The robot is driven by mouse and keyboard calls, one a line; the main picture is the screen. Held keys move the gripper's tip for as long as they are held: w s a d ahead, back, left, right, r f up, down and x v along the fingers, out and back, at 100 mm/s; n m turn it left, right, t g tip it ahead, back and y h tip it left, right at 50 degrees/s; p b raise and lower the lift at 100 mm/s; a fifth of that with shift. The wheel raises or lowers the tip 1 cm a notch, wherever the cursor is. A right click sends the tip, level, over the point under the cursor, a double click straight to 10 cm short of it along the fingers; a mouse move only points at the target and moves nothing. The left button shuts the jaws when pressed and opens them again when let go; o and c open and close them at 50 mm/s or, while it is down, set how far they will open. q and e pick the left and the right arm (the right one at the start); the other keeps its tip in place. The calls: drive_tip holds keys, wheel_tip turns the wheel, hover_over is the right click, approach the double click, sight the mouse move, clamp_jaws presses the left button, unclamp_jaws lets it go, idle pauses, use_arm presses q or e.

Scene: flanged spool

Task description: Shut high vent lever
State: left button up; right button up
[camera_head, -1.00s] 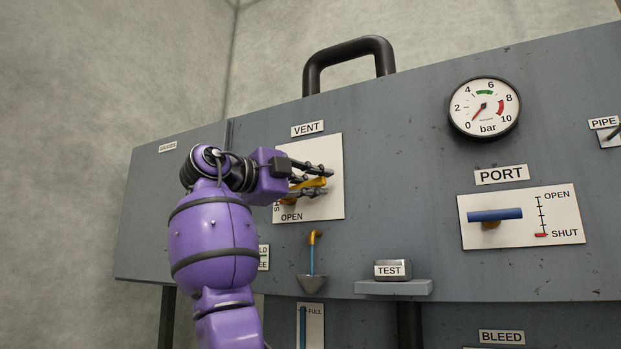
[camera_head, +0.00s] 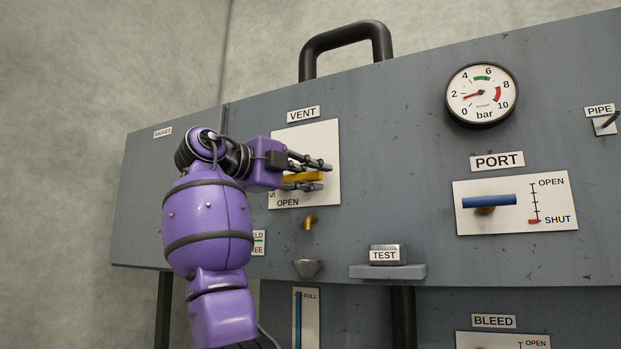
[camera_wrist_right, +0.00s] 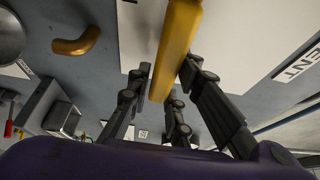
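The yellow high vent lever (camera_head: 302,177) lies about level across its white plate (camera_head: 318,143) under the VENT label. In the right wrist view the lever (camera_wrist_right: 176,45) runs between my right gripper's fingers. My right gripper (camera_head: 318,176), on the purple arm, has dark fingers above and below the lever. In the wrist view the fingertips (camera_wrist_right: 165,82) sit close against both its sides, so it looks shut on the lever. OPEN shows at the plate's bottom. Only an S of the side label shows; the arm hides the rest. My left gripper is not in view.
A pressure gauge (camera_head: 482,95) reads about 1.5 bar. The blue PORT lever (camera_head: 489,201) is level. Below the vent are a copper spout (camera_head: 309,222) and a funnel (camera_head: 307,268), with no stream between. A TEST block (camera_head: 386,255) sits on a shelf. A black handle (camera_head: 345,42) tops the panel.

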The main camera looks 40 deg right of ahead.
drive_tip(key=o, duration=0.3)
drive_tip(key=shift+o, duration=0.2)
drive_tip(key=a, duration=1.2)
